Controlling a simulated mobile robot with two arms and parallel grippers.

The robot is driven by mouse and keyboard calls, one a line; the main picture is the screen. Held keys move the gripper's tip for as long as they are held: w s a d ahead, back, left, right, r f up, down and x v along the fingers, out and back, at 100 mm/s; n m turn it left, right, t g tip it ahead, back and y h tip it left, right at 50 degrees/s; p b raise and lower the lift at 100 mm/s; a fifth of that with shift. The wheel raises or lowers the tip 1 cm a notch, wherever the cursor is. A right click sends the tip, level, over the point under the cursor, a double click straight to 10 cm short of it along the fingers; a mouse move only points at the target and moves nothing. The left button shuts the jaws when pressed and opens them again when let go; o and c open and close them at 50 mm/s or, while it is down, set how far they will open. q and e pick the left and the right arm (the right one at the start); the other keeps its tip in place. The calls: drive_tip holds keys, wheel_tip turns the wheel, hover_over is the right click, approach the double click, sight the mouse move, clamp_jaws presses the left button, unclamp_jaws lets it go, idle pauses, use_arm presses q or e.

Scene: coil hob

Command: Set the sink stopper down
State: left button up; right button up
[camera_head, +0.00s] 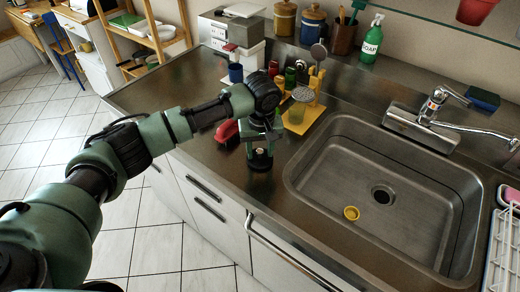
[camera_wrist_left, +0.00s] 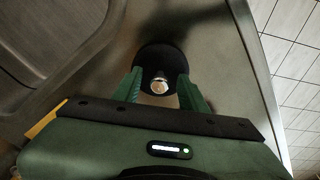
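The sink stopper, a black disc with a shiny metal knob, is on or just above the steel counter left of the sink (camera_head: 340,125). It shows under my left gripper (camera_head: 261,148) in the head view. In the left wrist view the stopper (camera_wrist_left: 160,58) lies beyond the fingertips of my left gripper (camera_wrist_left: 159,82). The two green fingers stand apart on either side of the knob, with visible gaps, so the gripper looks open. The stopper's underside is hidden. The sink drain (camera_head: 383,195) is uncovered. My right gripper is not in view.
A yellow ring-shaped thing (camera_head: 351,213) lies in the sink. A red object (camera_head: 226,131) and a yellow rack (camera_head: 303,117) with utensils stand close to my gripper. The faucet (camera_head: 440,100), a soap bottle (camera_head: 371,40) and a white dish rack (camera_head: 503,250) are farther right.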

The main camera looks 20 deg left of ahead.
sight(261, 163)
use_arm(q)
drive_tip(key=shift+r, duration=0.15)
wheel_tip(261, 163, up, 12)
drive_tip(key=s+b, duration=0.1)
drive_tip(key=b, duration=0.1)
drive_tip(key=shift+s+d, duration=0.15)
drive_tip(key=shift+d, duration=0.2)
